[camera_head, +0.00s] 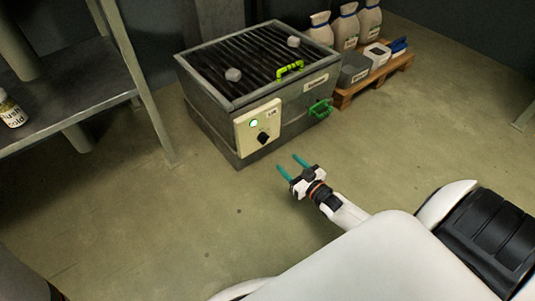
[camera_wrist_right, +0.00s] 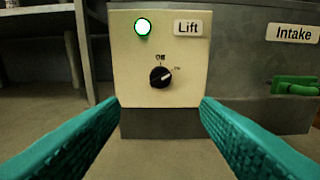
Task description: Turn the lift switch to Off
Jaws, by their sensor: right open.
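The lift switch is a black rotary knob (camera_wrist_right: 160,77) on a cream panel (camera_wrist_right: 125,60) labelled "Lift", with Off and On marks around it. The knob's pointer is turned to the upper right, towards the On mark. A lamp (camera_wrist_right: 143,27) on the panel glows white with a green rim. In the head view the panel (camera_head: 243,131) sits on the front of a grey grated box, with the knob (camera_head: 263,138) at its lower right. My right gripper (camera_head: 292,164) is open and empty, in front of the panel and apart from the knob. My left gripper is not in view.
The grated box (camera_head: 196,103) has a lime handle (camera_head: 290,68) on top and a green handle (camera_head: 320,108) at its right. A pallet (camera_head: 345,100) with sacks and containers stands behind right. A metal shelf (camera_head: 75,97) stands left. The floor before the box is clear.

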